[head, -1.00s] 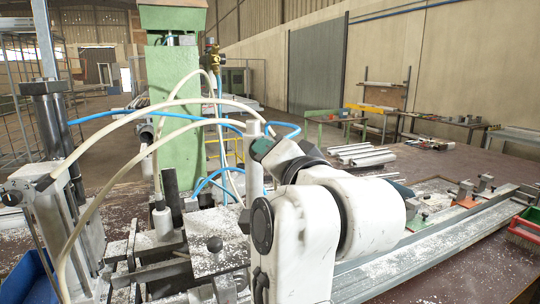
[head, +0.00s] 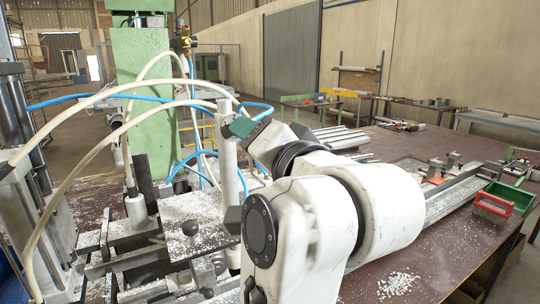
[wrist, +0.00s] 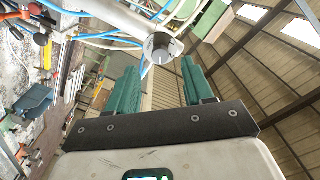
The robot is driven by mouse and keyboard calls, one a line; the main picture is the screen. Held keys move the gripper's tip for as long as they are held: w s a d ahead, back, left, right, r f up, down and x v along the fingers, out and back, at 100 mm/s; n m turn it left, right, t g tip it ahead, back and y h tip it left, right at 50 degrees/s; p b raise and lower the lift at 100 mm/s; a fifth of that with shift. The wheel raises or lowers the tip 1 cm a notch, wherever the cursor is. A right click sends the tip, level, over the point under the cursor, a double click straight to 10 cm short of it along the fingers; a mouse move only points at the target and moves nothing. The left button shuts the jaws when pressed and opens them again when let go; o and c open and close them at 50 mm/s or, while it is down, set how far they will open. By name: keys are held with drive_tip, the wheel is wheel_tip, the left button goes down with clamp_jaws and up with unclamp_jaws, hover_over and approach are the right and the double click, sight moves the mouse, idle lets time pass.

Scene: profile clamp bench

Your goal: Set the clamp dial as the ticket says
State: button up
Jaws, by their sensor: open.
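The clamp machine (head: 190,215) stands at the left in the head view, with steel blocks and a plate strewn with shavings. I cannot make out a dial scale or a ticket. My gripper (wrist: 157,68) is open and empty, with two green fingers apart in the wrist view. Beyond the fingertips, a grey round piece (wrist: 162,46) with a dark mark on its face shows; I cannot tell if it is the dial. In the head view my gripper (head: 240,127) is partly hidden by my wrist and is close to an upright grey cylinder (head: 230,160).
White hoses (head: 110,92) and blue hoses (head: 200,160) loop around the clamp near my gripper. A green column (head: 145,90) stands behind.

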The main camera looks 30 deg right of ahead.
drive_tip(key=shift+s+f+b, duration=0.1)
drive_tip(key=shift+s+b, duration=2.4)
drive_tip(key=shift+s, duration=0.35)
drive_tip(key=d+f+n+g, duration=0.2)
drive_tip(key=f+g, duration=0.1)
drive_tip(key=f, duration=0.7)
drive_tip(key=d+f+n+g+h, duration=0.1)
drive_tip(key=f+n+g, duration=0.1)
drive_tip(key=f, duration=0.9)
drive_tip(key=d+f+n+g, duration=0.2)
drive_tip(key=f+g, duration=0.1)
drive_tip(key=f, duration=0.7)
drive_tip(key=s+d+f+n+g, duration=0.1)
drive_tip(key=s+f+g, duration=0.3)
drive_tip(key=s+f, duration=0.8)
drive_tip(key=s+d+f+n+g, duration=0.1)
drive_tip(key=s+f+g, duration=0.4)
drive_tip(key=s+f, duration=0.8)
wheel_tip(320, 180, down, 3)
drive_tip(key=shift+s+d+r+n+y, duration=0.1)
drive_tip(key=shift+s+d+n+y, duration=0.25)
drive_tip(key=shift+n, duration=0.45)
